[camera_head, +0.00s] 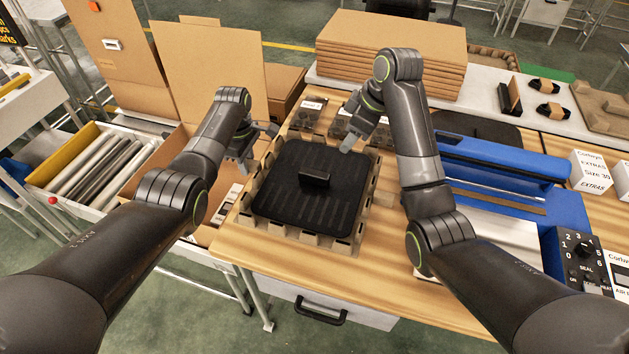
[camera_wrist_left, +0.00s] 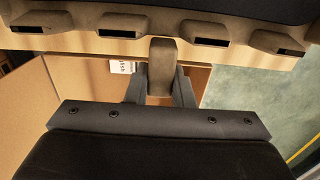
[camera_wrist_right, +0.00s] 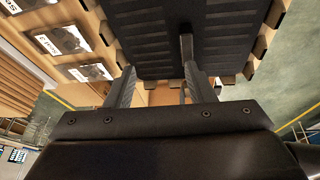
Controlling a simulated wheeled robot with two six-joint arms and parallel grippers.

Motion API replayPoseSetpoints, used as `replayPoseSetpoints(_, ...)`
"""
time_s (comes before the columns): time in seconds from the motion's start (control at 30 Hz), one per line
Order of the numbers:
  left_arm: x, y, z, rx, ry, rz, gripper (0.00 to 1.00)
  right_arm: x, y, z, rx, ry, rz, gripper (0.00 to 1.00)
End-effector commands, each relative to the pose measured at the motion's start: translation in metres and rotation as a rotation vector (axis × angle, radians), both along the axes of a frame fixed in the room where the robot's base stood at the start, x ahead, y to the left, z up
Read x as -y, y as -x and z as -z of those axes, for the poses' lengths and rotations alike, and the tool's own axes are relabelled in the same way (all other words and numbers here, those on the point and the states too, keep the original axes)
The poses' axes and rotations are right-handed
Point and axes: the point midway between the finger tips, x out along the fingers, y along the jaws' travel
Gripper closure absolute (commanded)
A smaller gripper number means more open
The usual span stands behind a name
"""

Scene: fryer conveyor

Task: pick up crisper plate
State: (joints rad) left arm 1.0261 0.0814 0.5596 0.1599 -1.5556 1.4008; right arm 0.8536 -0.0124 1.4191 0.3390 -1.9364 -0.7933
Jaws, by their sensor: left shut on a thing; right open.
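The black crisper plate (camera_head: 290,205) with ridges and an upright handle (camera_head: 315,176) lies flat inside a brown moulded tray (camera_head: 311,238) on the wooden table. My left gripper (camera_head: 257,148) is at the tray's far left side, shut on a brown tab (camera_wrist_left: 162,62) of its rim. My right gripper (camera_head: 350,138) is open and empty above the plate's far right part. In the right wrist view the plate (camera_wrist_right: 150,45) fills the top, and the handle (camera_wrist_right: 187,48) stands edge-on just beyond and between the open fingers.
A blue sealer (camera_head: 500,160) stands to the right, with stacked flat cardboard (camera_head: 390,50) at the back. A drawer handle (camera_head: 320,312) is below the table's front edge.

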Motion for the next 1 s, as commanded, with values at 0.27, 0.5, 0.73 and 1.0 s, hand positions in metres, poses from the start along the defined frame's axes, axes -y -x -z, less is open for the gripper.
replayPoseSetpoints(0.27, 0.000, 0.000, 0.000, -0.001, 0.001, 0.000, 1.00, -0.040, 0.022, 0.024, -0.075, -0.066, -0.107, 0.51)
replayPoseSetpoints(0.5, 0.000, 0.000, 0.000, 0.000, 0.001, 0.000, 1.00, -0.054, 0.016, 0.062, -0.073, -0.064, -0.105, 0.51)
replayPoseSetpoints(0.73, 0.000, 0.000, 0.000, 0.000, 0.001, 0.000, 1.00, -0.060, 0.013, 0.077, -0.069, -0.061, -0.103, 0.51)
replayPoseSetpoints(1.0, 0.000, 0.000, 0.000, 0.000, 0.001, 0.000, 1.00, -0.074, 0.008, 0.112, -0.070, -0.060, -0.103, 0.51)
